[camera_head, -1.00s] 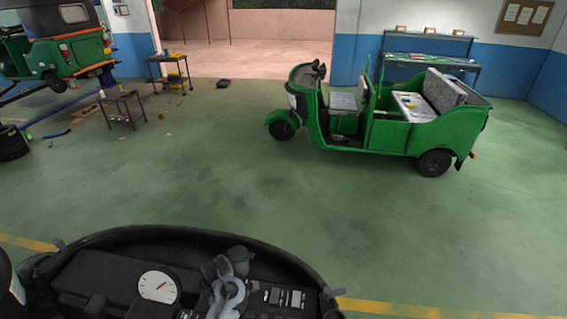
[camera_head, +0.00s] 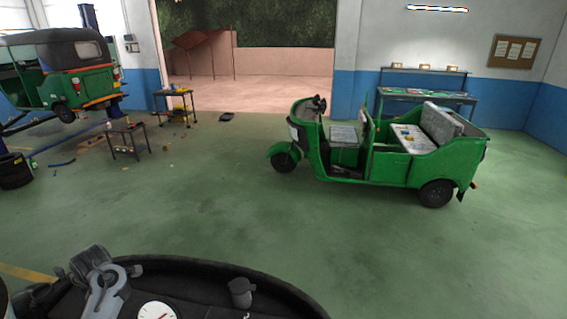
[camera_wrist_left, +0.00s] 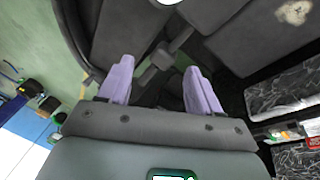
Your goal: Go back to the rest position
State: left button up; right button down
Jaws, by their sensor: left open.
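My left gripper shows in the left wrist view (camera_wrist_left: 158,72), its two lavender fingers spread apart with nothing between them. It is over the dark interior of the vehicle I am in. In the head view a grey arm part, which looks like my left arm (camera_head: 103,285), is at the lower left, over the left part of the dark dashboard (camera_head: 205,268). Its fingers cannot be made out there. My right gripper is in neither current view.
A white gauge (camera_head: 157,311) and a grey knob-like part (camera_head: 241,292) are on the dashboard. A green rickshaw (camera_head: 390,165) stands ahead on open floor. Another rickshaw (camera_head: 65,75) is raised at the left, near a small table (camera_head: 128,137). Patterned seats (camera_wrist_left: 285,88) lie right in the wrist view.

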pick_arm(q)
jog(key=s+a+r+n+y, duration=0.1)
jog(key=s+a+r+n, duration=0.2)
jog(key=a+r, duration=0.9)
jog(key=w+d+f+m+y, duration=0.1)
jog(key=w+m, duration=0.2)
jog(key=m, duration=0.7)
jog(key=w+d+f+m, duration=0.1)
jog(key=w+f+m, duration=0.1)
jog(key=m, duration=0.9)
jog(key=s+d+f+m+t+h, duration=0.1)
jog(key=s+d+f+m, duration=0.1)
jog(key=s+d+f, duration=0.55)
jog(key=s+d+f+m+t, duration=0.1)
jog(key=s+d+f+m, duration=0.15)
jog(key=d+f, duration=0.85)
jog(key=s+d+h, duration=0.2)
jog(key=s+d, duration=0.7)
jog(key=s, duration=0.4)
jog(key=s+d+r+h, duration=0.1)
jog(key=s+d+h, duration=0.1)
jog(key=s+d, duration=0.7)
jog(key=s, duration=0.5)
jog(key=shift+d+r+m, duration=0.15)
jog(key=shift+d+m, duration=0.2)
jog(key=shift+d, duration=0.05)
jog(key=shift+s, duration=0.1)
